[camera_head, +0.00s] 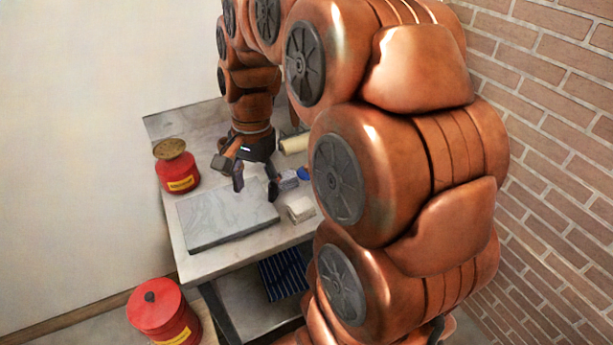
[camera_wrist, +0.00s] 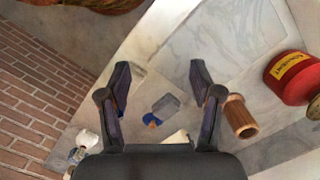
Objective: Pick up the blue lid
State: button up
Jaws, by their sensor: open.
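The blue lid (camera_head: 303,173) shows on the table at the edge of my arm, which may hide part of it. It also shows in the wrist view (camera_wrist: 151,119), small and blue, at the end of a grey, clear-looking jar (camera_wrist: 168,104). I cannot tell whether the lid is on the jar or only touching it. My gripper (camera_head: 255,187) points down over the table, open and empty, to the left of the lid. In the wrist view my gripper (camera_wrist: 160,70) has its fingers wide apart, with the lid and jar seen between them.
A grey marble slab (camera_head: 225,220) lies at the table's front left. A red solvent can (camera_head: 178,178) stands behind it. A cream roller (camera_head: 294,144) and a white block (camera_head: 300,208) are near the lid. A wooden cylinder (camera_wrist: 240,117) shows beside one finger. A red bin (camera_head: 165,315) stands below.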

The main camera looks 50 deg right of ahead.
jog(key=w+d+f+m+b, duration=0.1)
jog(key=w+d+m, duration=0.15)
jog(key=d, duration=0.25)
jog(key=w+d+f+m+b, duration=0.1)
jog(key=w+d+m, duration=0.1)
jog(key=d+m, duration=0.3)
jog(key=m+t+b, duration=0.1)
jog(key=m+t, duration=0.1)
jog(key=m, duration=0.3)
send_over(308, 166)
jog(key=d, duration=0.1)
notch_tip(308, 166, down, 2)
jog(key=f, duration=0.1)
jog(key=shift+s+d+r+m, duration=0.1)
jog(key=shift+s+d+m, duration=0.1)
jog(key=shift+s+m, duration=0.2)
jog(key=shift+f, duration=0.25)
jog(key=shift+w+a+f+p, duration=0.15)
jog(key=shift+a+f, duration=0.05)
jog(key=shift+f, duration=0.95)
jog(key=shift+w+a+f+p, duration=0.15)
jog(key=shift+f, duration=1)
jog(key=shift+w+a+f+p, duration=0.15)
jog(key=shift+a+f, duration=0.05)
jog(key=shift+f, duration=0.95)
jog(key=shift+c, duration=0.3)
jog(key=c, duration=1.1)
jog(key=shift+c, duration=0.3)
